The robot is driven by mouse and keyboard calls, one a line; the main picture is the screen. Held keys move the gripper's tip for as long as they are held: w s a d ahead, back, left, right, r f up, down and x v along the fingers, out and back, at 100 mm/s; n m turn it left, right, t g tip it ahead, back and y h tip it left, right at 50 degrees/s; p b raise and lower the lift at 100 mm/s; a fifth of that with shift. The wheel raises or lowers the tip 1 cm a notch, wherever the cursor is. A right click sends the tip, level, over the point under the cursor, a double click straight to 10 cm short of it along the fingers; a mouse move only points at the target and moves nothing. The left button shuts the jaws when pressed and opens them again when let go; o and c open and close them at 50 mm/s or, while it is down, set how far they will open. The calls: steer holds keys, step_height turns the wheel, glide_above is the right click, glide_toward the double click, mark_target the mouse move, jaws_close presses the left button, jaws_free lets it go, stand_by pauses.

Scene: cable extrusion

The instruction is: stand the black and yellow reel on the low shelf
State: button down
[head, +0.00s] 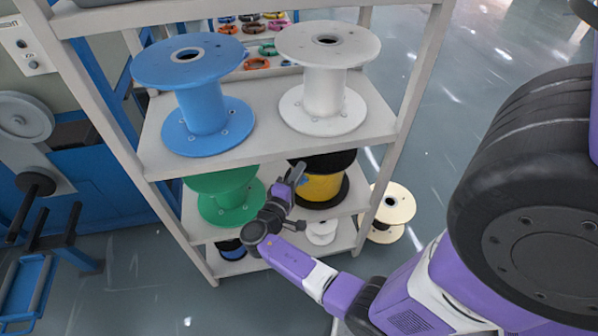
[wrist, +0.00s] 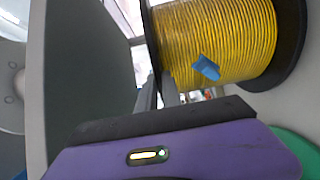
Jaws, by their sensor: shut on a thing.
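The black and yellow reel (head: 322,187) is upright beside the green reel, at the right of the shelf level below the blue and white reels. Its lower flange is at or just above the board; I cannot tell if it touches. My gripper (head: 296,176) reaches in from the front and is shut on the left edge of the reel's upper black flange. In the wrist view the yellow winding (wrist: 225,35), with a blue tag on it, lies beyond my gripper (wrist: 163,92). The upper board hides part of the reel's top.
The green reel (head: 223,192) stands close left of my gripper. A blue reel (head: 195,90) and a white reel (head: 325,80) stand on the board above. Small reels sit on the bottom level. A cream reel (head: 388,211) stands on the floor by the right post.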

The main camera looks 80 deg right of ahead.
steer(key=shift+f+b, duration=0.35)
steer(key=shift+b, duration=0.05)
stand_by(0.4)
steer(key=c, duration=1.5)
jaws_free()
steer(key=shift+o, duration=0.2)
steer(key=shift+a, duration=0.1)
steer(key=w+a, duration=0.1)
steer(key=a, duration=0.6)
steer(key=shift+w+a, duration=0.15)
steer(key=shift+a, duration=0.1)
